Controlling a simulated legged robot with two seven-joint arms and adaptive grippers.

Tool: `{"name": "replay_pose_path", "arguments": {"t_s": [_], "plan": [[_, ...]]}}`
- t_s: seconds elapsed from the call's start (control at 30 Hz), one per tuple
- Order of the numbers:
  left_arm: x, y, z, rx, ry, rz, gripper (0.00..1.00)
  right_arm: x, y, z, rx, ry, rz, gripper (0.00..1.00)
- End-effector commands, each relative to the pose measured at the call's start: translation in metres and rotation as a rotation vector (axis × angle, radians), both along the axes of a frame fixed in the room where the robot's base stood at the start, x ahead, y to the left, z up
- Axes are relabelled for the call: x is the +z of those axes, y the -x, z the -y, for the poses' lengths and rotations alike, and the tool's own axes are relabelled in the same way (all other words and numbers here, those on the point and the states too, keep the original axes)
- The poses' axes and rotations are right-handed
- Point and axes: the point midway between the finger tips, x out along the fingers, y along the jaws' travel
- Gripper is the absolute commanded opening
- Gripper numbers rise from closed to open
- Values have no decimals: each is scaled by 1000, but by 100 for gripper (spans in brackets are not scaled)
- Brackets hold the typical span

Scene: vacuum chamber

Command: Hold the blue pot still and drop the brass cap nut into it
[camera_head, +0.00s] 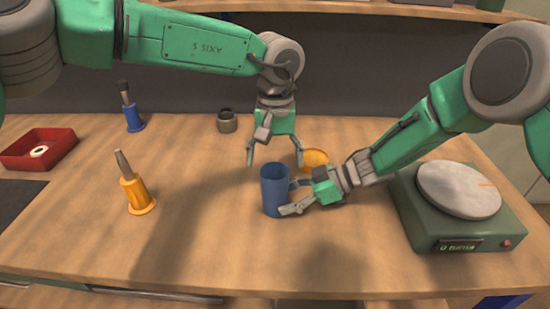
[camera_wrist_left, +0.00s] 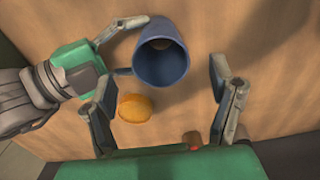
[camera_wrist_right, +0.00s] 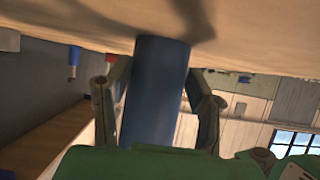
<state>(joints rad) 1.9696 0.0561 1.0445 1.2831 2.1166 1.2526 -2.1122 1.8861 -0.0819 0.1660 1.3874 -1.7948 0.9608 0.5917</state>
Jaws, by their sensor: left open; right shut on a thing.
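The blue pot (camera_head: 275,192) stands upright on the wooden table, near the middle. My right gripper (camera_head: 287,198) is shut on it from the right, one finger on each side; the right wrist view shows the pot (camera_wrist_right: 155,90) between both fingers. My left gripper (camera_head: 275,157) points down above the pot, its fingers spread wide and empty. In the left wrist view I look into the pot's mouth (camera_wrist_left: 162,60). A brownish patch shows inside it; I cannot tell whether it is the brass cap nut. I see no nut clearly elsewhere.
An orange dish (camera_head: 314,158) lies just behind the pot. A green scale (camera_head: 455,215) stands at right. The front table is clear.

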Motion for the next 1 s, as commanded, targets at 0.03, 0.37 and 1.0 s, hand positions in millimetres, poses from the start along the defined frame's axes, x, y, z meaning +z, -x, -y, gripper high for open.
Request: {"name": "replay_pose_path", "arguments": {"t_s": [0.03, 0.37, 1.0], "plan": [[4, -1, 0, 1, 1, 2, 77, 0, 0, 0, 0, 0, 0, 29], [28, -1, 0, 1, 1, 2, 77, 0, 0, 0, 0, 0, 0, 29], [48, 0, 0, 1, 1, 0, 77, 0, 0, 0, 0, 0, 0, 58]]}}
